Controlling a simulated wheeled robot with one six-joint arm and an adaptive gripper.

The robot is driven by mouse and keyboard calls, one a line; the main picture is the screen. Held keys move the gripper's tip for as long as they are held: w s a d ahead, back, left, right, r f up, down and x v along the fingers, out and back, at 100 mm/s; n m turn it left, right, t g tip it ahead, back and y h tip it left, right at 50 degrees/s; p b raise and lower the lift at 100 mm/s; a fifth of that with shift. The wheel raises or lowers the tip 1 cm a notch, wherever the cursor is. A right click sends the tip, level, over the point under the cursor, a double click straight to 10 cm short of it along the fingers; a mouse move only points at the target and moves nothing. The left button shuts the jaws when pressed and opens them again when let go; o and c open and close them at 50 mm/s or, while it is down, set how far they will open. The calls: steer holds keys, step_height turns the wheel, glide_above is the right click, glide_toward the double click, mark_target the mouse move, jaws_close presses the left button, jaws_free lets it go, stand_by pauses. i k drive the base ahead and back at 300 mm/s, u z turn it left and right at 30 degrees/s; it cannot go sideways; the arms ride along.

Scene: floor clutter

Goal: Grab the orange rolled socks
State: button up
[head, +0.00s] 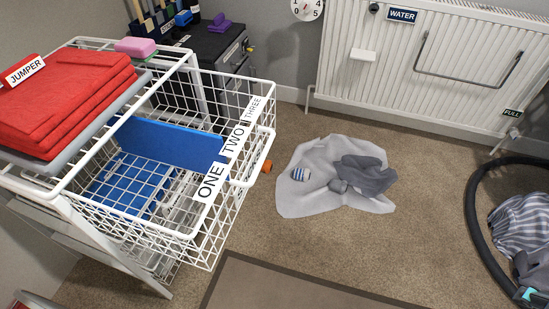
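A small orange thing (266,166), which may be the orange rolled socks, lies on the carpet just right of the white wire basket (272,130). Part of it is hidden behind the basket's edge, so I see only a small patch and cannot tell its full shape. My gripper is not in the head view.
The pulled-out basket holds blue things (165,140). A pale crumpled cloth (300,205) with a striped roll (300,174) and dark grey cloth (370,175) lies right. Carpet between is clear. A mat (290,285) lies in front.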

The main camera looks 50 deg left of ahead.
mark_target(266, 166)
steer(key=z, duration=0.05)
steer(key=i, duration=1.4)
steer(key=u, duration=2.95)
